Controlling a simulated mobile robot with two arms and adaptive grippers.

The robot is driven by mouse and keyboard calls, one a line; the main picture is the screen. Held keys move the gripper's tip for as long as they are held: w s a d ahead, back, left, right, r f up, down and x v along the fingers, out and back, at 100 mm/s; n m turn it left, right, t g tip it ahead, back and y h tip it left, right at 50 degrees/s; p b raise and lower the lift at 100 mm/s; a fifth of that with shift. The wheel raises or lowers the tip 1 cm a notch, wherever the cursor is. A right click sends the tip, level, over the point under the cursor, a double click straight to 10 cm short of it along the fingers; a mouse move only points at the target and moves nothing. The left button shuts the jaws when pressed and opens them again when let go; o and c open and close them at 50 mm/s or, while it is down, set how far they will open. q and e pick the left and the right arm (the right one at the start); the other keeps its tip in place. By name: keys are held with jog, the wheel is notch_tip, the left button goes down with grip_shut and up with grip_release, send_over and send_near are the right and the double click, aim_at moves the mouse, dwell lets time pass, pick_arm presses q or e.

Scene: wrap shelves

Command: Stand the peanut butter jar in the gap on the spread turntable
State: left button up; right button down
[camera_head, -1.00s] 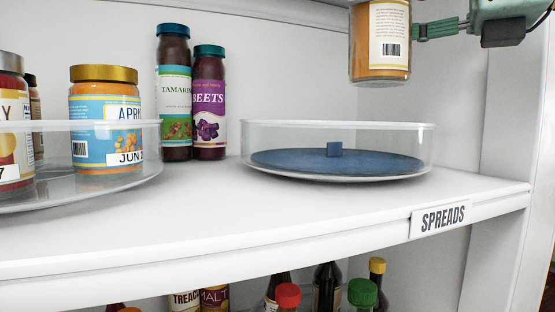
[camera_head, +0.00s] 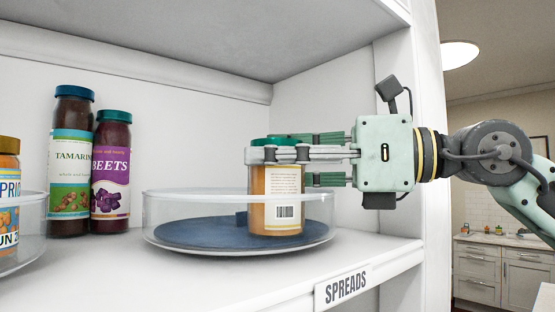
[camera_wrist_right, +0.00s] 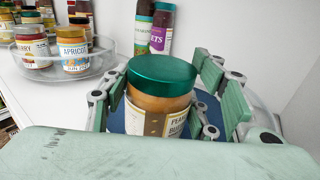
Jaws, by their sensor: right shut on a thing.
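The peanut butter jar (camera_head: 275,200) has a green lid, an orange-brown body and a pale label with a barcode. It is upright inside the clear-walled spread turntable (camera_head: 180,215), over its blue base; I cannot tell whether its bottom touches. My right gripper (camera_head: 275,153) comes in from the right and is shut on the jar near its top. In the right wrist view the jar (camera_wrist_right: 158,95) stands between the fingers of the gripper (camera_wrist_right: 165,105). My left gripper is not in view.
A tamarind jar (camera_head: 70,160) and a beets jar (camera_head: 110,170) stand at the back left. Another clear turntable (camera_head: 25,235) holds an apricot jar (camera_head: 8,195). The SPREADS label (camera_head: 346,287) is on the shelf's front edge. The upright panel (camera_head: 398,110) stands close by the gripper.

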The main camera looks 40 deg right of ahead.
jog(key=shift+s+d, duration=0.1)
jog(key=c, duration=1.2)
grip_release()
jog(key=o, duration=0.5)
jog(key=shift+a, duration=0.2)
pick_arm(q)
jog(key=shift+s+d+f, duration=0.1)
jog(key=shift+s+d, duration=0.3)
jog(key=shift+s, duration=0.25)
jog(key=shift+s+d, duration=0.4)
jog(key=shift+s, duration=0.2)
pick_arm(e)
jog(key=shift+d, duration=0.1)
jog(key=shift+s+d, duration=0.15)
jog(key=shift+s, duration=0.05)
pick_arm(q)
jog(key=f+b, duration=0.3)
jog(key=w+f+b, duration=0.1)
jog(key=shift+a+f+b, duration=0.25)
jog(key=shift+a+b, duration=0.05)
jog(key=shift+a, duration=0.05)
pick_arm(e)
jog(key=v, duration=1.1)
jog(key=shift+s+d, duration=0.2)
